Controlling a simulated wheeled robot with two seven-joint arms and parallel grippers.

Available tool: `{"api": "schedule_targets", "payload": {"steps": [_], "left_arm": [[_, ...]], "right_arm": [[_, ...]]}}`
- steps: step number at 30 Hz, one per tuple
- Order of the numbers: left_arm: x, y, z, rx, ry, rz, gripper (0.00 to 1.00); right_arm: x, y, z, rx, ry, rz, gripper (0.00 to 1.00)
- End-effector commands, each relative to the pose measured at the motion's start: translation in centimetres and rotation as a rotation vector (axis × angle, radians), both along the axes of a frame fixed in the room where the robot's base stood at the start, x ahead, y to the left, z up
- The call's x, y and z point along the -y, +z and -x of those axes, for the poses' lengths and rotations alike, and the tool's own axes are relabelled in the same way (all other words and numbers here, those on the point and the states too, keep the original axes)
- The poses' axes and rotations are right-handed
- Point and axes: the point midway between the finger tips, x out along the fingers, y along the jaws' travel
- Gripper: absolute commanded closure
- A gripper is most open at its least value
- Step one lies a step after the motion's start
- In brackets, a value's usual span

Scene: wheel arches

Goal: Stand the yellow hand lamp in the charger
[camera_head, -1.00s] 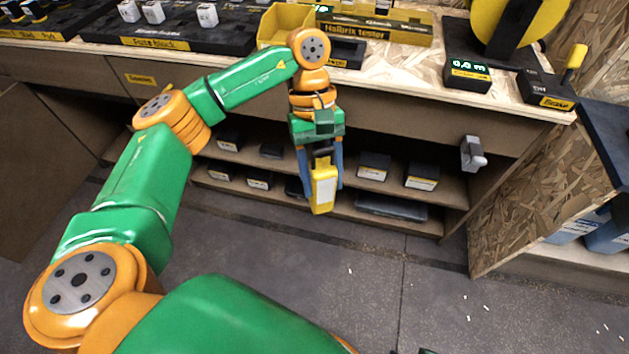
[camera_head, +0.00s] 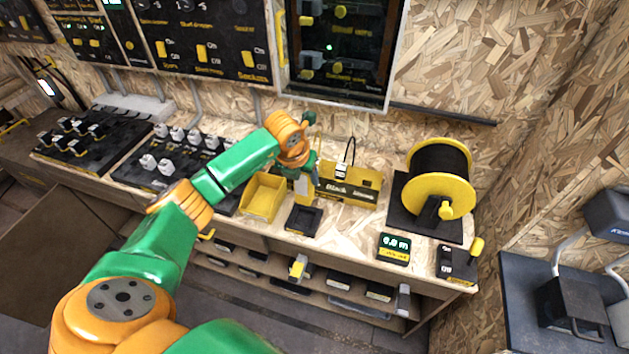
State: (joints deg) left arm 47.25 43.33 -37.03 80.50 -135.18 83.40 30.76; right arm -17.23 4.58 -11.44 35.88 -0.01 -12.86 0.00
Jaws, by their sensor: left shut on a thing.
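My left gripper (camera_head: 305,178) hangs over the workbench with its fingers pointing down. It is shut on the yellow hand lamp (camera_head: 303,191), which is small and partly covered by the fingers in this view. A black square holder with a recess, which looks like the charger (camera_head: 302,233), sits on the bench just in front of and below the lamp. The lamp appears above the bench behind the holder and apart from it; its exact height is unclear. My right gripper is out of view.
A yellow open bin (camera_head: 262,197) stands left of the holder and a yellow tester box (camera_head: 352,187) behind to the right. A cable reel (camera_head: 438,178) and a length display (camera_head: 394,249) are further right. A yellow-and-grey thing (camera_head: 298,267) shows at the shelf below.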

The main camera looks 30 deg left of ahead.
Motion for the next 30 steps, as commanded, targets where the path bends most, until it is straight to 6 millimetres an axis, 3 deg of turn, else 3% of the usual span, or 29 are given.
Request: {"api": "schedule_targets", "payload": {"steps": [5,18,30], "left_arm": [[-0.2,-0.8,0.0,-0.001,0.024,0.001,1.0],[-0.1,-6.6,0.0,0.0,0.021,0.001,1.0],[-0.1,-6.6,0.0,-0.001,0.02,0.001,1.0]], "right_arm": [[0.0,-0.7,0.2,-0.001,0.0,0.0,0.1],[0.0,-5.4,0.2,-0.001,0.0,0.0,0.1],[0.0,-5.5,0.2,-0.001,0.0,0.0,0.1]]}}
